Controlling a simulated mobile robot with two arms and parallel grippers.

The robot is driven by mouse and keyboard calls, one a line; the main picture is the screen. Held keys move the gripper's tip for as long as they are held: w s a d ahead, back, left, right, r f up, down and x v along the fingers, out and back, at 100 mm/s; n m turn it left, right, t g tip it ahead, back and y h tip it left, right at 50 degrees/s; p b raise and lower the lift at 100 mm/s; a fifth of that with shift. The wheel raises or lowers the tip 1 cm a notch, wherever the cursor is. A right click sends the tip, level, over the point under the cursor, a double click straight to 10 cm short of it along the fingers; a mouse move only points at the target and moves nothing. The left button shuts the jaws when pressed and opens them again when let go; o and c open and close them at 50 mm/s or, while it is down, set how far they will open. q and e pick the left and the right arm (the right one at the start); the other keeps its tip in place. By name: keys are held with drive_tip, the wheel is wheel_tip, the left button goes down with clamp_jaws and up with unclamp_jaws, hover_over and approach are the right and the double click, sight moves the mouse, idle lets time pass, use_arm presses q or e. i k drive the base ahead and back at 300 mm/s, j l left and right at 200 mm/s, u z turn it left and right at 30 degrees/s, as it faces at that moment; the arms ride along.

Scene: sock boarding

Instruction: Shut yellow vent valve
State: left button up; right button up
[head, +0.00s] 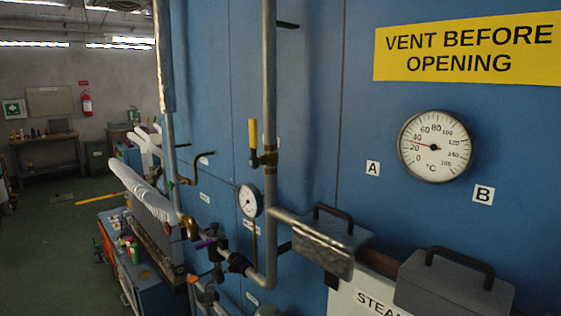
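The yellow vent valve's lever (253,133) stands upright, just left of a vertical grey pipe (270,80). The lever is roughly parallel to the pipe. Nothing touches the lever in this view. Neither of my grippers is in the head view.
A small gauge (249,201) hangs below the valve; a large temperature dial (435,146) is on the blue wall. Handled grey boxes (325,240) (455,284) jut out at lower right. White leg-shaped forms (145,194) stand left. Green floor (50,240) is largely open.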

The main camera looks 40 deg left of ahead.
sight(254, 162)
drive_tip(key=u, duration=1.6)
drive_tip(key=i+j, duration=0.45)
drive_tip(key=j, duration=0.2)
drive_tip(key=i+j, duration=0.5)
drive_tip(key=j, duration=0.15)
drive_tip(key=i+j, duration=0.45)
drive_tip(key=j, duration=0.2)
drive_tip(key=u, duration=0.05)
